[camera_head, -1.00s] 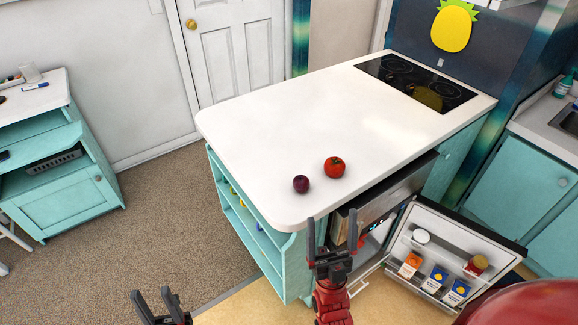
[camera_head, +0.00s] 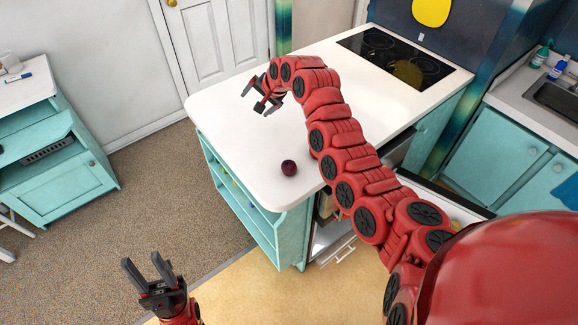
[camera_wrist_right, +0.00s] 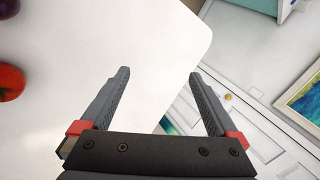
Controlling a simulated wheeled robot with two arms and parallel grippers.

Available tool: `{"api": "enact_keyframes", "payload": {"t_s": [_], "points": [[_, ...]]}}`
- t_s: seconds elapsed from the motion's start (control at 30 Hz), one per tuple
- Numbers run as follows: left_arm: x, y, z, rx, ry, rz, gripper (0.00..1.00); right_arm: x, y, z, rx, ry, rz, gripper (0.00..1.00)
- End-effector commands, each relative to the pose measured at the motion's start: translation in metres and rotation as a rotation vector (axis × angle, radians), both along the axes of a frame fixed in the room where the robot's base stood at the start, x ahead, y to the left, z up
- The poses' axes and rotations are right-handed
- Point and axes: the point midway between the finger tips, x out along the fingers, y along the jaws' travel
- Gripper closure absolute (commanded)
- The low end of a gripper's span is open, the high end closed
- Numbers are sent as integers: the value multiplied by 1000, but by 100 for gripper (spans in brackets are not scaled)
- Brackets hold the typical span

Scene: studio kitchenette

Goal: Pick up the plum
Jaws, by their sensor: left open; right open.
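The plum (camera_head: 289,167) is a small dark purple ball on the white counter (camera_head: 235,125), near its front edge. In the right wrist view, part of it (camera_wrist_right: 8,7) shows at the top left corner. My right gripper (camera_head: 252,97) is open and empty over the counter's left part, farther back than the plum and apart from it; its open fingers also show in the right wrist view (camera_wrist_right: 159,73). My left gripper (camera_head: 143,262) is open and empty at the lower left, away from the counter.
A red tomato (camera_wrist_right: 8,82) lies near the plum at the wrist view's left edge; my right arm hides it in the head view. A black cooktop (camera_head: 404,57) is at the counter's far end. The open fridge door is mostly hidden behind my arm.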

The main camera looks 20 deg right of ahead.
Motion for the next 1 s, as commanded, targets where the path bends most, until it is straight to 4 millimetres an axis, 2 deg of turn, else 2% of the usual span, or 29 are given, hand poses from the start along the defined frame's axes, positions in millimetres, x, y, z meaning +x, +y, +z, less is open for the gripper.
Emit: {"api": "enact_keyframes", "payload": {"t_s": [0.1, 0.2, 0.33, 0.43, 0.57, 1.0], "points": [[0, 0, 2, 0, 0, 0, 55, -57, -19, 8, -106, 267, 8, 4], [0, 0, 2, 0, 0, 0, 55, -100, -37, 13, -190, 443, -13, 4], [0, 0, 3, 0, 0, 0, 55, -134, -53, 18, -258, 573, -39, 4], [0, 0, 3, 0, 0, 0, 55, -143, -57, 15, -273, 608, -48, 4], [0, 0, 6, 0, 0, 0, 55, -144, -56, 0, -272, 612, -47, 4], [0, 0, 8, 0, 0, 0, 55, -142, -53, -74, -270, 608, -44, 4]]}}
